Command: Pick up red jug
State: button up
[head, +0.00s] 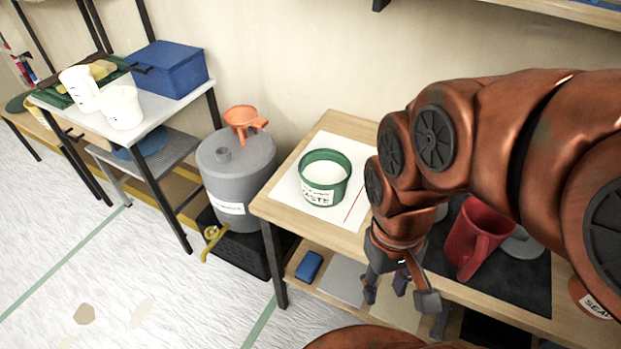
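The red jug (470,236) stands on a dark mat (525,279) on the right part of the wooden table (284,190). Its handle side faces the front, and my arm hides part of its upper right side. My gripper (399,294) hangs to the left of the jug, near the table's front edge, pointing down. Its fingers are apart with nothing between them, and it is not touching the jug as far as I can see.
A grey lid-like disc (524,246) lies beside the jug. An orange labelled container (592,298) is at the right.

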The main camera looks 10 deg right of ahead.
aim_at(479, 230)
jog(key=z, duration=1.05)
jog(key=k, duration=1.25)
jog(key=u, duration=0.5)
jog(key=i, duration=0.45)
jog(key=z, duration=0.1)
